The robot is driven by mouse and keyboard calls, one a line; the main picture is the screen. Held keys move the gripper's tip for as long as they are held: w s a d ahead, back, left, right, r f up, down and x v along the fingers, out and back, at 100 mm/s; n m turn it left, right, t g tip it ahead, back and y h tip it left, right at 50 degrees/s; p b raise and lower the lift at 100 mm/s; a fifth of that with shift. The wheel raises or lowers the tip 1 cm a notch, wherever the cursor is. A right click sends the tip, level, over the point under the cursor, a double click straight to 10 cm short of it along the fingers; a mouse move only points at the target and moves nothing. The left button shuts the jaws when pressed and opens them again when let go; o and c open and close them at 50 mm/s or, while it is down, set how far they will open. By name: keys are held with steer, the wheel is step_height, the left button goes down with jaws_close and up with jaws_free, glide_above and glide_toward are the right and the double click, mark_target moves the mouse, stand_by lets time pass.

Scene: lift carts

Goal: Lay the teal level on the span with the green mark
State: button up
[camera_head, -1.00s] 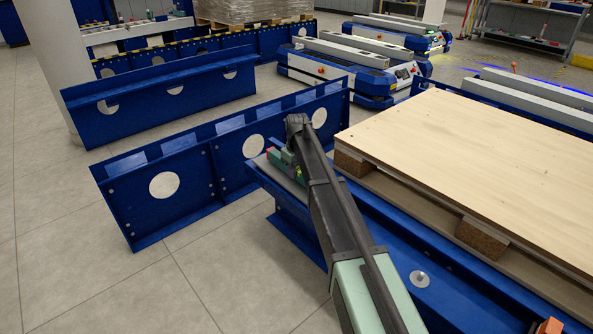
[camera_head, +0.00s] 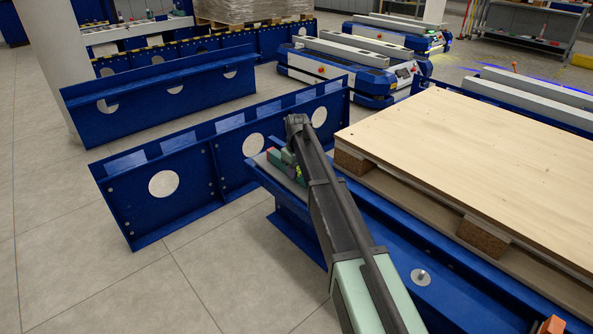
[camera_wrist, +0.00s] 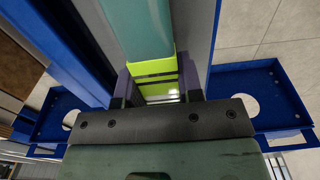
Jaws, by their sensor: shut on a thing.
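The teal level (camera_wrist: 145,28) has a yellow-green middle section and runs up out of the wrist view. My gripper (camera_wrist: 158,90) is shut on that section, one dark finger on each side. In the head view my arm hides the gripper and most of the level; its green body and an orange end (camera_head: 274,157) show left of the arm's far end. The level is over or along the end of a blue beam with a grey top strip (camera_head: 278,174), which also shows in the wrist view (camera_wrist: 207,28). I cannot tell whether they touch. I see no clear green mark on any span.
A wooden panel (camera_head: 470,150) on blocks lies right of my arm. A blue beam with round holes (camera_head: 200,165) stands behind and left, another (camera_head: 160,90) beyond it. White and blue carts (camera_head: 345,70) stand at the back. An orange object (camera_head: 551,326) is at lower right. Left floor is clear.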

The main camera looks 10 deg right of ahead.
steer(key=shift+f, duration=0.15)
steer(key=o, duration=1.1)
steer(key=shift+o, duration=0.2)
step_height(320, 180, up, 11)
steer(key=p, duration=1.1)
steer(key=shift+s+d, duration=0.1)
steer(key=shift+s, duration=0.05)
